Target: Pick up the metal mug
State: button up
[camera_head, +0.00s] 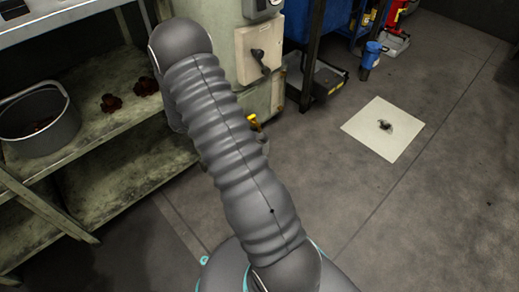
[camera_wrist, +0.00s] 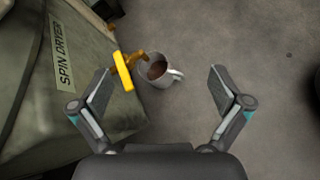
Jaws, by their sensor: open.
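The metal mug (camera_wrist: 145,83) is in the wrist view, a pale grey cup seen from above. Its handle points right and its inside looks brown. It sits beside a yellow-handled tap (camera_wrist: 124,72), whose orange spout reaches the mug's left rim. Whether they touch I cannot tell. My gripper (camera_wrist: 160,88) is open and empty, with one finger on each side of the picture and the mug ahead between them. In the head view my arm hides the gripper, and the mug cannot be made out clearly; the yellow tap (camera_head: 252,121) shows just right of my arm.
A green machine labelled "SPIN DRYER" (camera_wrist: 55,95) stands close on the left in the wrist view. In the head view a shelf (camera_head: 110,165) with a bucket (camera_head: 40,115) stands left. A pale sheet (camera_head: 383,128) lies on the floor right. The floor between is clear.

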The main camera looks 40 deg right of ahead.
jog(key=w+d+f+n+t+h+b, duration=0.1)
jog(key=w+f+n, duration=0.15)
jog(key=f, duration=0.55)
jog(key=w+d+f+n+t+h, duration=0.1)
jog(key=d+f+n, duration=0.15)
jog(key=f, duration=0.65)
jog(key=n+b, duration=0.1)
send_near(266, 137)
jog(key=shift+s+d+f+t, duration=0.15)
jog(key=shift+d+f, duration=0.1)
jog(key=shift+d, duration=0.25)
jog(key=shift+d+f+t, duration=0.15)
jog(key=shift+d+f, duration=0.1)
jog(key=shift+d, duration=0.25)
jog(key=shift+b+x, duration=0.6)
jog(key=shift+x, duration=2.05)
jog(key=c, duration=1.1)
